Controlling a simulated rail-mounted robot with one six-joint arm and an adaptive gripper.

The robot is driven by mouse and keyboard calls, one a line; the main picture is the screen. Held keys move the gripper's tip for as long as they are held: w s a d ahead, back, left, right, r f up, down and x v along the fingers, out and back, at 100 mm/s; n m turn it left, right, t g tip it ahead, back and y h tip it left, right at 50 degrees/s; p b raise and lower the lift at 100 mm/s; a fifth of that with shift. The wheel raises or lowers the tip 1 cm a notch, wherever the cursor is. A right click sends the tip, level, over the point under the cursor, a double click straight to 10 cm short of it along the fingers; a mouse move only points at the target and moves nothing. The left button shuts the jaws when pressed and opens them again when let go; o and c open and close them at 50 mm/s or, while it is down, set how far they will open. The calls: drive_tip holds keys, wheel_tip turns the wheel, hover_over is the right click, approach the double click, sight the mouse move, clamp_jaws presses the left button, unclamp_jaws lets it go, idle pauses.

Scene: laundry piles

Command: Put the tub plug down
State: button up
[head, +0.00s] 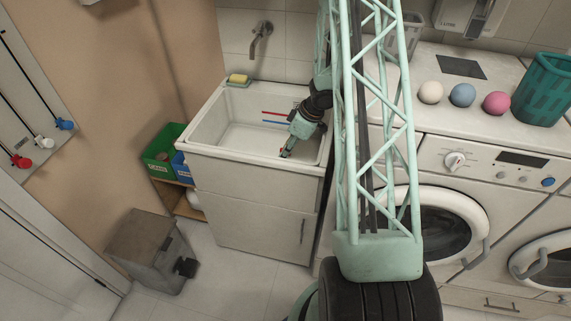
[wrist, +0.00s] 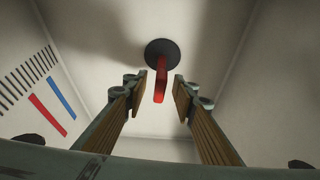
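The tub plug (wrist: 162,50) is a dark round disc with a red upright tab. In the wrist view it is on the pale floor of the sink basin (head: 212,130). My gripper (wrist: 160,86) is open, its two wood-toned fingers on either side of the red tab with a gap on each side. In the head view my gripper (head: 289,150) reaches down into the right part of the basin. A speck of red shows at its tip there, too small to make out clearly.
Red and blue stripes with a black scale mark the basin wall (wrist: 48,115). A yellow sponge (head: 238,79) sits on the back left rim, and a wall tap (head: 261,32) is above. Washing machines (head: 440,205) stand to the right. The basin's left part is clear.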

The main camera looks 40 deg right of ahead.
drive_tip(key=shift+c, duration=0.7)
clamp_jaws()
drive_tip(key=shift+r, duration=0.2)
wheel_tip(320, 180, up, 18)
drive_tip(key=p, duration=0.8)
drive_tip(key=shift+f, duration=0.15)
idle(0.4)
